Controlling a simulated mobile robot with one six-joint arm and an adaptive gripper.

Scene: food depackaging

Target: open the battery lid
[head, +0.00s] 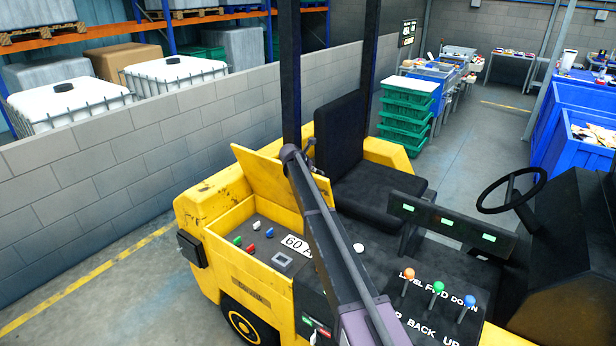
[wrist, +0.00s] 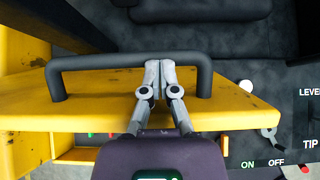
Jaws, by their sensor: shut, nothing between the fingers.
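The yellow battery lid (head: 265,178) stands raised and tilted above the open compartment (head: 262,240) on the yellow vehicle. In the wrist view the lid (wrist: 105,112) lies across the picture with a black bar handle (wrist: 105,63) on it. My gripper (wrist: 158,66) is shut and empty, its fingertips together over the right part of the handle in the picture. I cannot tell whether they touch it. In the head view my gripper (head: 309,150) is at the lid's upper right, and my arm hides part of the lid and compartment.
The compartment holds several coloured blocks and a "60 A" label (head: 297,244). A black seat (head: 375,180) stands close behind my gripper. Coloured levers (head: 438,289) and a steering wheel (head: 511,191) are to the right. A grey block wall (head: 130,165) runs behind the vehicle.

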